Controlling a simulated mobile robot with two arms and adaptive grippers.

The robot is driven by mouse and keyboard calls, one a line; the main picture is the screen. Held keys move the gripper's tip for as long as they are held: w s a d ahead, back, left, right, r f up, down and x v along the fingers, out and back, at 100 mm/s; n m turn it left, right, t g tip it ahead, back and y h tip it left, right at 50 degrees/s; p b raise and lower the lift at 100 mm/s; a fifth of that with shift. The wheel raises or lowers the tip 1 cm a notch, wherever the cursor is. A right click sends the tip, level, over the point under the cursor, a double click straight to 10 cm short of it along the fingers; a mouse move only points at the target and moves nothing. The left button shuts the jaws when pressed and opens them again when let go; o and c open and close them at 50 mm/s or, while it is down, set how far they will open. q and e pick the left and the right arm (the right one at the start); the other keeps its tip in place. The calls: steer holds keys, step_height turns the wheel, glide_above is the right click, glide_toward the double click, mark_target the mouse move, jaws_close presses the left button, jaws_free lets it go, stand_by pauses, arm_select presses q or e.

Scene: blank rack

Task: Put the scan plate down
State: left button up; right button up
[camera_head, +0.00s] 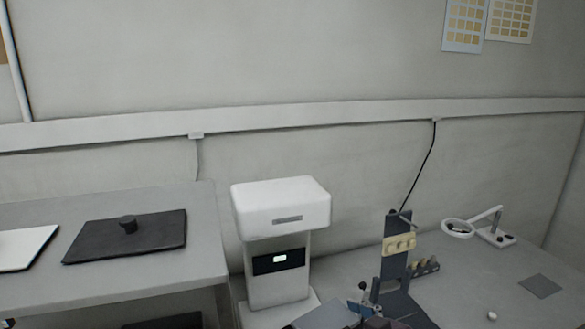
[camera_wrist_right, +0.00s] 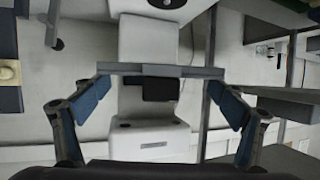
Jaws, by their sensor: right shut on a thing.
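The scan plate appears to be the thin grey plate seen nearly edge-on in the right wrist view (camera_wrist_right: 120,68), with a small block at its middle. My right gripper (camera_wrist_right: 160,88) is shut on it, with a blue-padded finger at each end. The plate is in front of the white scanner (camera_wrist_right: 150,142), which has a dark display panel. In the head view a grey flat piece (camera_head: 325,316), likely the same plate, shows at the bottom edge, right of the scanner's foot (camera_head: 280,210).
A grey table (camera_head: 200,215) at the left bears a dark slab with a knob (camera_head: 95,245) and a white board (camera_head: 22,248). On the right bench stand a dark upright fixture (camera_head: 392,268), a magnifier lamp (camera_head: 458,228) and a grey mat (camera_head: 540,286). Bench around the mat is mostly clear.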

steer(key=s+d+r+n+g+y, duration=0.2)
steer(key=s+d+n+g+y, duration=0.1)
steer(key=s+d, duration=0.8)
steer(key=s+n, duration=0.1)
steer(key=s, duration=0.2)
steer(key=shift+s+d+g, duration=0.2)
steer(key=shift+s+g, duration=0.1)
steer(key=shift+s, duration=0.05)
steer(key=shift+r, duration=0.2)
steer(key=shift+w, duration=0.1)
steer(key=shift+f, duration=0.1)
